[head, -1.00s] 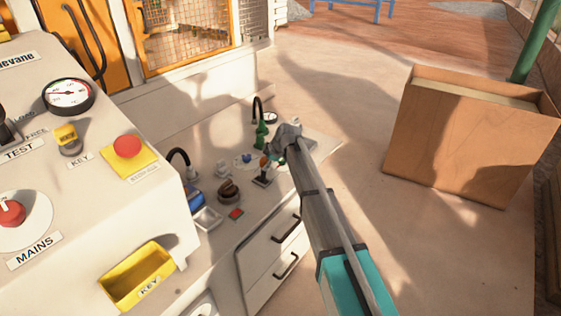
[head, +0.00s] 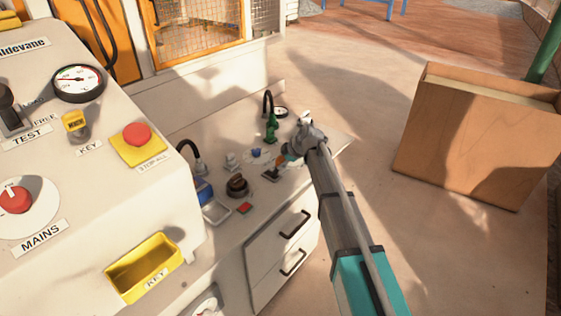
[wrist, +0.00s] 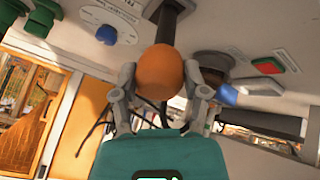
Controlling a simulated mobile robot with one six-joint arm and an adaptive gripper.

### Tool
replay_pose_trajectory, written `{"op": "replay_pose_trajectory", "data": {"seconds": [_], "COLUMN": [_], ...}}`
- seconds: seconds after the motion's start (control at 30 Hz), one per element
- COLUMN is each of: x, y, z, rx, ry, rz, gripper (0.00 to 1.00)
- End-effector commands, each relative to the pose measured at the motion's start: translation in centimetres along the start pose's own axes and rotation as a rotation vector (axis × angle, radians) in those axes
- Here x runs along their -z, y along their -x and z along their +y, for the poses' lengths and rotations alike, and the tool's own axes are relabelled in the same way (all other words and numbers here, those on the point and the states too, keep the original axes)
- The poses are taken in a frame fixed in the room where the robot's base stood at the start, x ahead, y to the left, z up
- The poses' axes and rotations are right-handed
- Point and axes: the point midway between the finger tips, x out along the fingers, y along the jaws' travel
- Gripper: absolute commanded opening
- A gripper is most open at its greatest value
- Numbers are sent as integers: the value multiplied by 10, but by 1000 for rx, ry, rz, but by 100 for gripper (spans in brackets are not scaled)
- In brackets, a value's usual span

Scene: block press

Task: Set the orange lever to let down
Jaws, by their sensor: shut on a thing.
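The orange lever's rounded knob (wrist: 160,72) fills the middle of the wrist view, with its dark shaft running up behind it to the white panel. My gripper (wrist: 160,80) has one finger on each side of the knob and is shut on it. In the head view the orange lever (head: 281,160) leans right from its dark base on the counter. My gripper (head: 297,150) is over its upper end and partly hides it. The lever's label cannot be read.
A blue knob on a white dial (wrist: 97,15), a black knob (head: 237,185), a green fitting (head: 271,130) and a red button (head: 245,208) are close by. The white console (head: 100,150) stands left. Open floor lies right, before a wooden box (head: 470,135).

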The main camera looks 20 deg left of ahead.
Motion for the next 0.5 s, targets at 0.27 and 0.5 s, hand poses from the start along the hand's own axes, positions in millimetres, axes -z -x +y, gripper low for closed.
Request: {"op": "replay_pose_trajectory", "data": {"seconds": [0.27, 0.5], "x": [-2, -2], "y": [1, 1], "z": [-6, -3], "rx": [12, 8], "ry": [1, 1], "rz": [-6, -5], "gripper": [69, 92]}}
